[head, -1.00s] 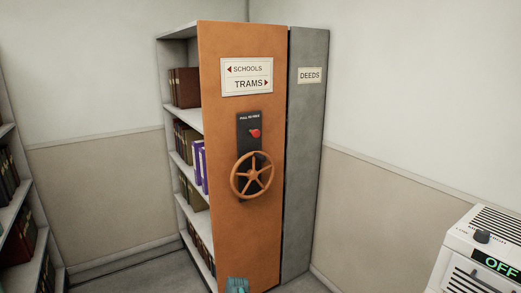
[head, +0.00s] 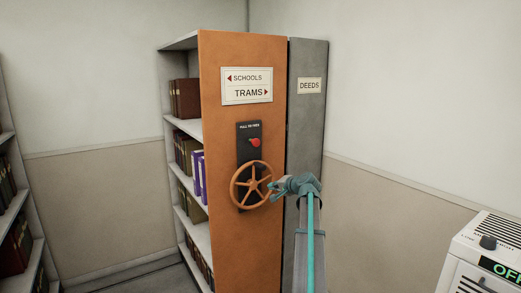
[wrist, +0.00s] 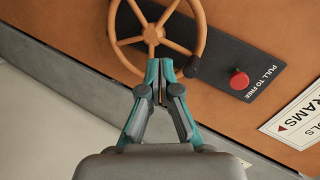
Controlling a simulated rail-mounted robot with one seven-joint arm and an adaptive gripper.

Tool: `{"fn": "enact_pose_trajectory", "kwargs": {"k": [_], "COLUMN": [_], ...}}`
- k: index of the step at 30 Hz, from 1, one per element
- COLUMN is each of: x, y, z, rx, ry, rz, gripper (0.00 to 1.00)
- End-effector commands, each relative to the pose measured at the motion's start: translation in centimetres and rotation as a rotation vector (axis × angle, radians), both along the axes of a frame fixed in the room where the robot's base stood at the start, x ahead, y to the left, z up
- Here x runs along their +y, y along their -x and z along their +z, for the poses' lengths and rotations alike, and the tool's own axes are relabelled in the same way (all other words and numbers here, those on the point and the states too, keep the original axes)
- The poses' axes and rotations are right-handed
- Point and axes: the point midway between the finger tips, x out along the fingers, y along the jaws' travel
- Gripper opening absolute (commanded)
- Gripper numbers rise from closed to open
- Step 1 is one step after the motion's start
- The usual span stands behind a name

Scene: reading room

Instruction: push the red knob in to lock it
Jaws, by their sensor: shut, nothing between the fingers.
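The red knob (head: 254,142) sits on a dark plate (head: 243,130) on the orange end panel of the mobile shelf, above the orange spoked handwheel (head: 251,186). In the wrist view the red knob (wrist: 239,80) stands out from the plate, right of the wheel (wrist: 153,34). My gripper (head: 273,187) is at the right side of the wheel in the head view, lower than the knob and apart from it. In the wrist view its fingertips (wrist: 160,66) are together, with nothing between them, and overlap the wheel. I cannot tell whether they touch it.
The orange panel (head: 222,228) carries a SCHOOLS/TRAMS sign (head: 247,86). A grey DEEDS shelf (head: 307,120) stands close against its right side. A white device with an OFF display (head: 490,246) is at the lower right. Open space lies in front of the panel.

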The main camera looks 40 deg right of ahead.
Motion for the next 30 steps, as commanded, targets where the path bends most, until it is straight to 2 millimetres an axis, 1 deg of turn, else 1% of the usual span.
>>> {"fn": "enact_pose_trajectory", "kwargs": {"k": [1,2,3,6,7,10,13,25,30], "x": [-1.9,-2.5,-3.3,-4.3,-4.5,-4.8,-4.9,-5.0,-5.2], "y": [-0.1,-0.1,-0.1,-1.2,-1.4,-1.7,-1.6,-1.7,-2.6], "z": [3.5,5.3,7.7,12.4,12.9,14.0,14.6,14.5,14.5], "rx": [-0.061,-0.097,-0.147,-0.264,-0.291,-0.359,-0.399,-0.397,-0.397], "ry": [-0.01,-0.02,-0.038,-0.105,-0.13,-0.199,-0.245,-0.256,-0.255], "rz": [-0.024,-0.034,-0.047,-0.064,-0.068,-0.085,-0.101,-0.107,-0.106], "gripper": [0.0,0.0,0.0,0.0,0.0,0.0,0.0,0.0,0.0]}}
